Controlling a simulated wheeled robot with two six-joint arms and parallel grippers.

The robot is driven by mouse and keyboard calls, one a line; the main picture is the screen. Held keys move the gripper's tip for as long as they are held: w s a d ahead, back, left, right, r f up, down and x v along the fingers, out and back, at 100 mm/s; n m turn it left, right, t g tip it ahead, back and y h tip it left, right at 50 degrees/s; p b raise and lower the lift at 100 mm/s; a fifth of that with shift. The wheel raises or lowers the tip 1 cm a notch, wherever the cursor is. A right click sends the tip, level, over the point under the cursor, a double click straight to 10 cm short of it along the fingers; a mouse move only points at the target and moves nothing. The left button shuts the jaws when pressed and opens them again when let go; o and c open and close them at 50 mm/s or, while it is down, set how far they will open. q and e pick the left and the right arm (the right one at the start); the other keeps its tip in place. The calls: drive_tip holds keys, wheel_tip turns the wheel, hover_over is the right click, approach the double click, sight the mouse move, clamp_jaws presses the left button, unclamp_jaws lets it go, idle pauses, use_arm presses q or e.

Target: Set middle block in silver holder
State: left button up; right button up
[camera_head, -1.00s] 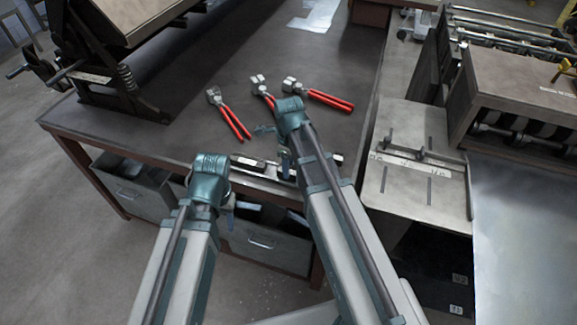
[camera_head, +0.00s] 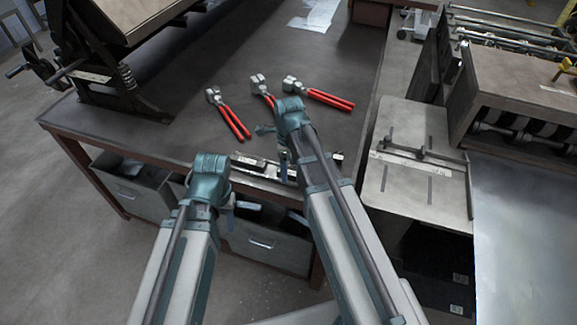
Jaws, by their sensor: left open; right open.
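A long silver holder (camera_head: 240,156) lies along the front edge of the dark table. My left gripper (camera_head: 229,203) is open and low, in front of the table edge left of the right arm, apart from the holder.
Red-handled pliers (camera_head: 230,115) (camera_head: 262,88) (camera_head: 320,95) lie on the table (camera_head: 190,130) behind the holder. A dark machine (camera_head: 105,70) stands at the back left. A grey bench plate (camera_head: 415,150) is at the right. Grey drawers (camera_head: 265,242) sit below the tabletop.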

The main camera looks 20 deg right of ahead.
drive_tip(key=shift+r, duration=0.15)
wheel_tip(320, 180, up, 14)
drive_tip(key=p, duration=1.4)
drive_tip(key=shift+f, duration=0.25)
drive_tip(key=s+a+f+n+b, duration=0.1)
drive_tip(key=s+a+n, duration=0.2)
drive_tip(key=n, duration=0.6)
drive_tip(key=s+a+f+n+b, duration=0.2)
drive_tip(key=s+a+n, duration=0.2)
drive_tip(key=n, duration=0.6)
drive_tip(key=s+a+f+n+h+b, duration=0.1)
drive_tip(key=s+a+n+b, duration=0.1)
drive_tip(key=s+n, duration=0.5)
drive_tip(key=a+n, duration=0.1)
drive_tip(key=n, duration=0.1)
drive_tip(key=shift+s+a+f+n, duration=0.15)
drive_tip(key=shift+a+f+n, duration=0.15)
drive_tip(key=shift+f, duration=0.1)
drive_tip(key=shift+d, duration=0.15)
